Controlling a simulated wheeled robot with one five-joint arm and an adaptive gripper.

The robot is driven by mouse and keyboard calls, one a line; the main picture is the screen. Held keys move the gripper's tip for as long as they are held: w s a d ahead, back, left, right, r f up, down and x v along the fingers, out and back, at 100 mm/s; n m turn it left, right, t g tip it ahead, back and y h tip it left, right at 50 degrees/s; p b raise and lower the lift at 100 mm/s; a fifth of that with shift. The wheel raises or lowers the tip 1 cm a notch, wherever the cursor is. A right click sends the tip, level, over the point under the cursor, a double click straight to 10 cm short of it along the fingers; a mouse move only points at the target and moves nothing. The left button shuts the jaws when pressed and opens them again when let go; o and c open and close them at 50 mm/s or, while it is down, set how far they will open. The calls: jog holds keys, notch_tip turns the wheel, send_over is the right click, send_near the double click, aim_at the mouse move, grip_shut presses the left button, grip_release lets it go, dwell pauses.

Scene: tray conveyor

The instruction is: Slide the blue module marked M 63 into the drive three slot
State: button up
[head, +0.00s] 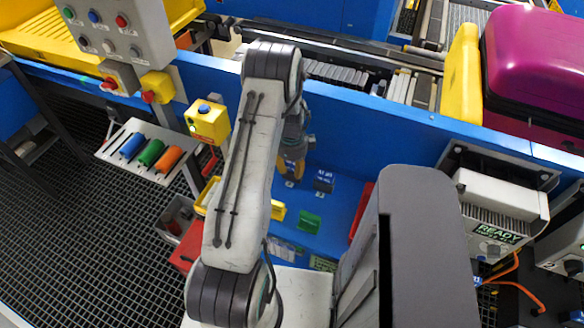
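My gripper (291,170) hangs over the blue work surface, mostly behind my arm. Its yellow-orange fingers point down, but whether they are open or shut is unclear. A small dark blue block (323,179) with white lettering stands just right of the fingers. Its lettering is too small to read surely as M 63. Small pale marks show on the surface below the fingers and the block. I cannot make out which place is the drive three slot.
A green block (309,221) and a yellow piece (278,211) lie nearer on the blue surface (341,205). A red strip (361,211) edges its right side. A white READY unit (497,222) stands right. A shelf (122,164) of coloured cylinders is left. A magenta suitcase (535,65) sits back right.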

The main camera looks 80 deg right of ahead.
aim_at(292, 165)
grip_shut()
jog(key=shift+r, duration=0.2)
jog(key=shift+r+p, duration=0.3)
jog(key=shift+r, duration=0.05)
jog(key=shift+r+p, duration=0.95)
jog(key=shift+r, duration=1.1)
jog(key=shift+r+p, duration=0.85)
jog(key=shift+r, duration=1.1)
